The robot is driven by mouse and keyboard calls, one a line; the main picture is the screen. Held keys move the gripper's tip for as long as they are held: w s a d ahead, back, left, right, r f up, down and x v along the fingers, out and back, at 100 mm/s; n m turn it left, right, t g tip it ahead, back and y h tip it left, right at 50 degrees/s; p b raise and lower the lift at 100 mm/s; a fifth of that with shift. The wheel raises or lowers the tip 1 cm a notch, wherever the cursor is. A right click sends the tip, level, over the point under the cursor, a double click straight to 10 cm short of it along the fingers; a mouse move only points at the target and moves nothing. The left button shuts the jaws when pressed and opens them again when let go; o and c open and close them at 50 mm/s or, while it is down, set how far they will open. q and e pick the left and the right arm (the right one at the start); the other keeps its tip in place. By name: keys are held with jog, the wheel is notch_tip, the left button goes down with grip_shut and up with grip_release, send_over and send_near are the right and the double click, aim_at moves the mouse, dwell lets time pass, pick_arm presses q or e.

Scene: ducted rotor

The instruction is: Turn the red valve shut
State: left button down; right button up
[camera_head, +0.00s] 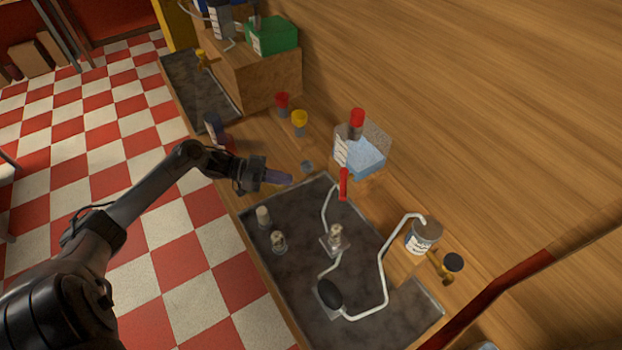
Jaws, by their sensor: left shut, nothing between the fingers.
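A red lever-like handle (343,185), which looks like the red valve, stands at the far edge of the dark tray (262,247), close to the clear container with blue contents (366,158). A thin white tube runs near it. My left gripper (287,179) is shut and empty. It is above the wooden bench just left of the red handle, with a clear gap between them. Its fingers point right toward the handle. How the handle is mounted is too small to tell. My right gripper is out of view.
A red-topped part (357,118) rises by the clear container. A red-capped piece (282,100) and a yellow-capped piece (299,119) stand behind my gripper. A white bent tube (383,270) arches over the tray from a labelled can (421,238). Small fittings (278,240) sit in the tray.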

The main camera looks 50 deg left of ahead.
aim_at(344, 186)
pick_arm(q)
jog(key=x, duration=1.3)
jog(key=shift+w+d, duration=0.2)
jog(key=shift+d, duration=0.1)
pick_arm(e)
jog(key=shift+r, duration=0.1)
